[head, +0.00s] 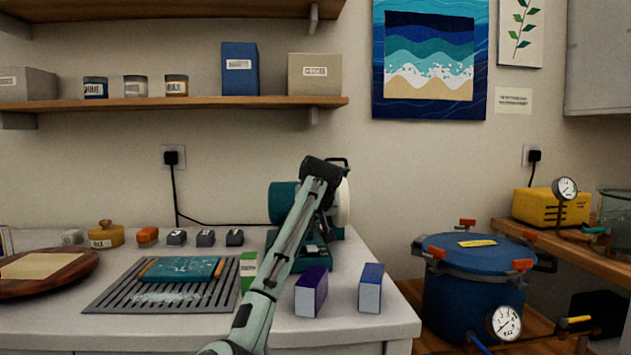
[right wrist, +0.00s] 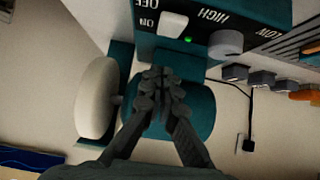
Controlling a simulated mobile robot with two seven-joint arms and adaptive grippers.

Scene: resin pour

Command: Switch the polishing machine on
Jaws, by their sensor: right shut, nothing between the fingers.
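The teal polishing machine (head: 284,203) stands at the back right of the counter in the head view, partly hidden by my right arm. In the right wrist view its dark control panel (right wrist: 280,14) carries a white switch (right wrist: 173,25) marked OFF and ON, a lit green light (right wrist: 188,40) and a grey knob (right wrist: 225,43) marked HIGH and LOW. The pale polishing wheel (right wrist: 97,98) is at the left there. My right gripper (right wrist: 163,72) is shut and empty, its fingertips just below the switch in the picture; I cannot tell whether they touch the machine. My left gripper is out of view.
Purple (head: 311,291) and blue (head: 370,288) boxes stand near the counter's right front, close to my right arm. A green box (head: 248,268) is beside the grey rack (head: 110,296). A blue pressure pot (head: 474,290) stands at the right.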

